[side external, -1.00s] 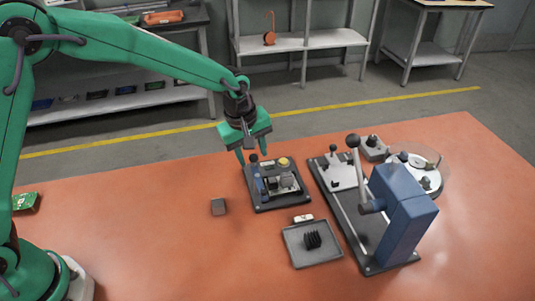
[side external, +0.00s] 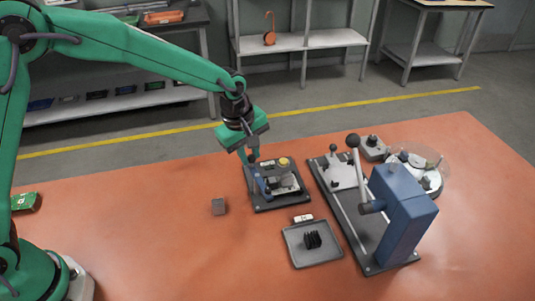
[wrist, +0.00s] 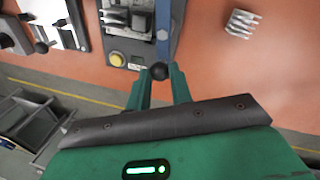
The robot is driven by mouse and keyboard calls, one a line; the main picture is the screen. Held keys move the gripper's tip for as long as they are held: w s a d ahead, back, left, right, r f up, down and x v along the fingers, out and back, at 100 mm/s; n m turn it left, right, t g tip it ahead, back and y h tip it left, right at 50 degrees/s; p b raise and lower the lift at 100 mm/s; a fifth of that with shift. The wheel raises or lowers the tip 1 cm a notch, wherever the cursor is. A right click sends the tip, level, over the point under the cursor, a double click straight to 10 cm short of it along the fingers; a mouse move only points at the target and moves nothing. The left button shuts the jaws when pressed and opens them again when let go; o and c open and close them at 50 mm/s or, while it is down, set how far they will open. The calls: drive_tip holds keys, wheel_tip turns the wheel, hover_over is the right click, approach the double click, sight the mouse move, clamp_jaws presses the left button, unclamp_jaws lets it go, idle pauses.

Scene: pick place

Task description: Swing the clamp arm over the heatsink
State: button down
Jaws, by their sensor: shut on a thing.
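The clamp fixture (side external: 284,204) is a dark base plate with a yellow button (side external: 284,161). A blue clamp arm (wrist: 163,22) with a black ball knob (wrist: 160,70) lies along the fixture's side nearest the grey finned block. My gripper (side external: 251,158) is at the knob end; in the wrist view its fingers (wrist: 160,74) are shut on the knob. A grey part (wrist: 117,14) sits in the fixture beside the arm, not under it. I cannot tell if that part is the heatsink. A black finned heatsink (side external: 312,240) lies in a grey tray (side external: 318,260).
The grey finned block (side external: 219,206) lies on the orange table left of the fixture; it also shows in the wrist view (wrist: 243,22). A blue lever press (side external: 405,215) stands to the right, with a round clear-covered dish (side external: 432,160) behind.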

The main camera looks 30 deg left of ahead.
drive_tip(key=shift+s+n, duration=0.3)
drive_tip(key=shift+n, duration=0.55)
drive_tip(key=shift+s+n, duration=0.35)
drive_tip(key=shift+n, duration=0.55)
drive_tip(key=shift+s+n, duration=0.3)
drive_tip(key=shift+n, duration=0.55)
drive_tip(key=c, duration=1.3)
unclamp_jaws()
drive_tip(key=shift+a, duration=0.1)
drive_tip(key=shift+o, duration=0.2)
